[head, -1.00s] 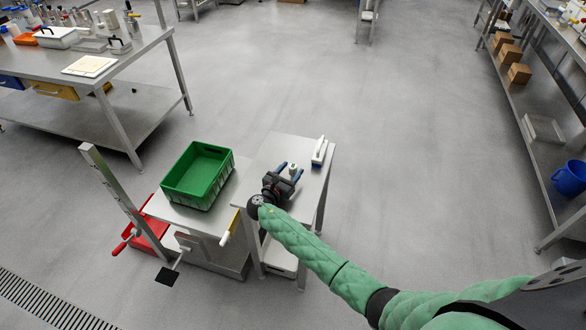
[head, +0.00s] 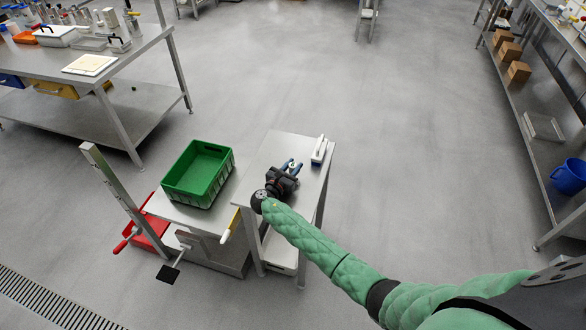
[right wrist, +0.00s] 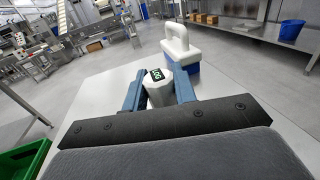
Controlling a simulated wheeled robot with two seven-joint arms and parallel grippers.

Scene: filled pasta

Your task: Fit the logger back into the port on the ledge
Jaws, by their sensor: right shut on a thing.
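My right gripper (head: 291,165) is over the small steel side table in the head view, its blue fingers pointing toward the table's far end. It is shut on the logger, a small white body with a lit green display (right wrist: 157,75), between the blue fingers in the right wrist view (right wrist: 158,92). I cannot tell whether the logger touches the tabletop (head: 262,165). I cannot make out the port; the gripper may hide part of the surface. My left gripper is not in view.
A white, handled thing with a blue base (right wrist: 182,45) stands just beyond the logger; it also shows in the head view (head: 319,150). A green crate (head: 197,174) stands left of the gripper. A red bin (head: 152,232) is lower left. Open floor lies beyond.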

